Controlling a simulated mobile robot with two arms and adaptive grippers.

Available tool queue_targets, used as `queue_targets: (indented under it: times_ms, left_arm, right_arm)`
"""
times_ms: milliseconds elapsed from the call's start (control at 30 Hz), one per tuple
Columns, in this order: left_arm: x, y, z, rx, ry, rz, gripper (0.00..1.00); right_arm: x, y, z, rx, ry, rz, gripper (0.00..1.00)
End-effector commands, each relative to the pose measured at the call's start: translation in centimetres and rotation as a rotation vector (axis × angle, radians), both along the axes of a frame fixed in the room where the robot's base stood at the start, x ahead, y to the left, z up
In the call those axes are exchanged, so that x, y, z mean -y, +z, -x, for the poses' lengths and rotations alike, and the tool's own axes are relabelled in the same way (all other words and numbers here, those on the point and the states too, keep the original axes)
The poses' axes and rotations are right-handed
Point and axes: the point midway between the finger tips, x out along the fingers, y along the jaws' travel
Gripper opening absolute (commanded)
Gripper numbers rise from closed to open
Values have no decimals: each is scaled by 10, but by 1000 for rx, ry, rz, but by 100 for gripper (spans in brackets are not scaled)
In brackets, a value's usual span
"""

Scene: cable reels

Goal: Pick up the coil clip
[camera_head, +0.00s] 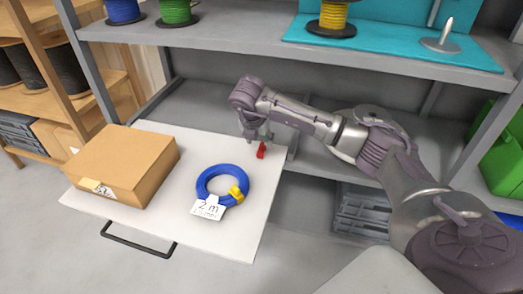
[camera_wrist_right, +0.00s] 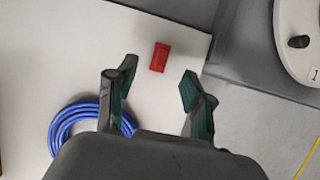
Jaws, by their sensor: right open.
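A small red block (camera_head: 261,151), which looks like the coil clip, lies on the white board near its right edge. It also shows in the right wrist view (camera_wrist_right: 159,57), just beyond and between the fingertips. My right gripper (camera_head: 256,138) is open and empty above the board, close to the red clip and not around it; its fingers also show in the right wrist view (camera_wrist_right: 155,82). A blue cable coil (camera_head: 211,174) with a yellow clip (camera_head: 236,194) and a "2 m" label (camera_head: 208,210) lies nearby. My left gripper is not in view.
A cardboard box (camera_head: 122,162) stands on the left of the white board (camera_head: 180,225). A grey shelf (camera_head: 240,49) above carries a blue reel (camera_head: 123,10), a green reel (camera_head: 175,11) and a yellow reel (camera_head: 333,17). The board around the red clip is clear.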

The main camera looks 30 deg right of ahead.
Motion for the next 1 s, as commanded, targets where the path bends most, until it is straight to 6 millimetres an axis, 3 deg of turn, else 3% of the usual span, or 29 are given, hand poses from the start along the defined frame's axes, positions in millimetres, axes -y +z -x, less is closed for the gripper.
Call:
queue_targets:
  times_ms: [300,500,800,1000]
  left_arm:
    - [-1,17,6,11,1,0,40]
    - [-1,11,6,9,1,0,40]
    - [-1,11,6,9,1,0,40]
    - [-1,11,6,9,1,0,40]
  right_arm:
    - [10,-29,-7,-3,1,-1,52]
    - [19,-53,-15,-2,2,-1,52]
    - [20,-57,-16,0,4,-1,52]
    - [20,-56,-16,0,4,-1,20]
